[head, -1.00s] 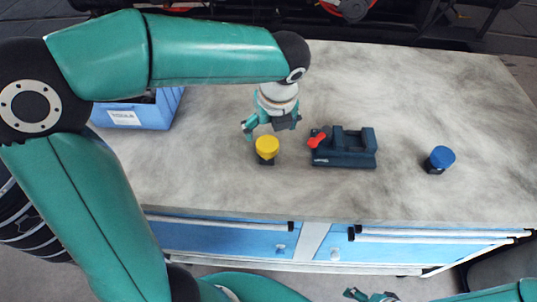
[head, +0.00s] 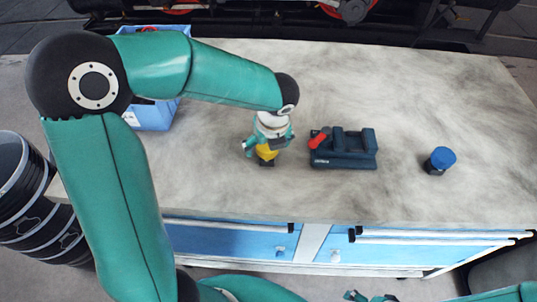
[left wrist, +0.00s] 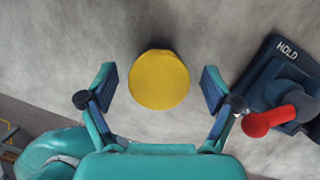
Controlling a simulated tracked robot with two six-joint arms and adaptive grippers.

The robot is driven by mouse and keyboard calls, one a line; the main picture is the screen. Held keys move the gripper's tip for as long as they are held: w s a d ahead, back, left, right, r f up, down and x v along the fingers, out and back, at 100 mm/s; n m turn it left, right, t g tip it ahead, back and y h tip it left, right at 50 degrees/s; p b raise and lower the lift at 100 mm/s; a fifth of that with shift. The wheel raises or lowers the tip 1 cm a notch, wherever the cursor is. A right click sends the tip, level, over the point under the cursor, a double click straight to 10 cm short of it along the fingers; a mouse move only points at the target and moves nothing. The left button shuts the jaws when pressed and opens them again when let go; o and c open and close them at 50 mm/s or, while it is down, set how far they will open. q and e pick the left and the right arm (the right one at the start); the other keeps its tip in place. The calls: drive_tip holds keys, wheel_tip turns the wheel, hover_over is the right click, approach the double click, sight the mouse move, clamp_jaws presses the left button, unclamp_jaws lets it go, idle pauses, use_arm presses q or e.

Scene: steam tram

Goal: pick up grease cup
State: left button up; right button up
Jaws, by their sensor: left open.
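The yellow-topped cup (head: 266,152) stands on the grey worktop, partly hidden by my left gripper in the head view. Its round yellow top shows from above in the left wrist view (left wrist: 159,79). A second cup with a blue top (head: 442,158) stands on the right of the worktop. The pictures do not tell which one is the grease cup. My left gripper (head: 266,148) is open over the yellow-topped cup. In the left wrist view its fingers (left wrist: 160,88) are on either side of the yellow top, with gaps. My right gripper (head: 369,296) is at the bottom edge, its jaws unclear.
A dark blue vise-like fixture (head: 345,158) with a red handle (head: 319,138) stands just right of my left gripper. It is marked HOLD in the left wrist view (left wrist: 287,50). A blue bin (head: 152,117) stands at the left. The worktop (head: 410,100) behind is clear.

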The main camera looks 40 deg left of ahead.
use_arm(q)
drive_tip(key=c, duration=1.5)
drive_tip(key=shift+c, duration=0.4)
drive_tip(key=shift+r, duration=0.1)
